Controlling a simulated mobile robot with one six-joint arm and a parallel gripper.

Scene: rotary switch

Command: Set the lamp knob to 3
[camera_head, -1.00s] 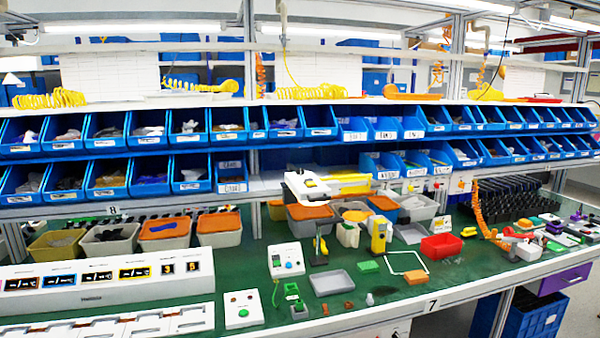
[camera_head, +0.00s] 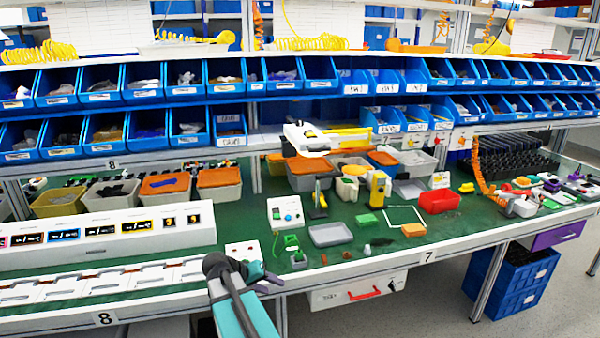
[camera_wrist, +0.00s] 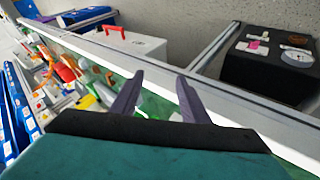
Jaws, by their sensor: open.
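A white control box (camera_head: 287,212) with a blue knob (camera_head: 289,217) stands on the green bench, right of centre-left. A flatter white box (camera_head: 243,250) with small red parts lies near the front edge. I cannot tell which of these, if either, carries the lamp knob, and no scale numbers are readable. My gripper (camera_head: 268,277) is open and empty at the bench's front edge, just in front of the flatter white box and apart from the blue knob. Its two purple-grey fingers (camera_wrist: 158,88) stand apart in the wrist view, with nothing between them.
A grey tray (camera_head: 330,235), a green clip part (camera_head: 291,250) and a red bin (camera_head: 439,201) are on the bench. A long white display unit (camera_head: 100,240) stands left. A white case with red handle (camera_head: 358,290) is below the front edge. Blue bins line the back.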

